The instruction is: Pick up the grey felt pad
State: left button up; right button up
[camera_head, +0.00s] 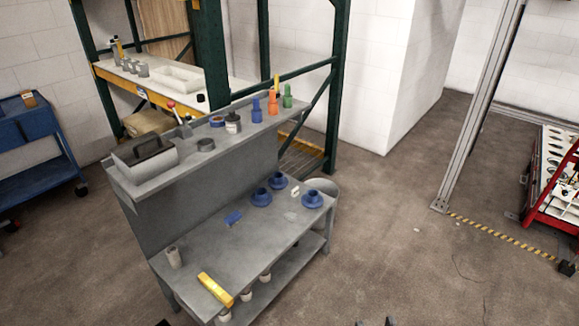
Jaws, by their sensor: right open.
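A small flat light-grey piece (290,216) lies on the lower top of the grey workbench (235,255), beside the blue round parts. It looks like the felt pad, but it is too small to be sure. My right gripper (375,323) shows only as two dark fingertips at the bottom edge. They are apart with nothing seen between them, well in front of the bench and away from the pad.
The raised shelf (185,165) holds a grey toolbox (144,158) and bottles. A bin (328,188) stands behind.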

aim_at(291, 216)
jog(key=z, duration=1.55)
jog(key=u, duration=1.45)
jog(key=i+l+u, duration=0.35)
jog(key=i, duration=0.25)
jog(key=i+l+u, duration=0.3)
jog(key=i+l, duration=0.3)
jog(key=i+l+u, duration=0.35)
jog(key=i+l, duration=0.15)
jog(key=l, duration=0.15)
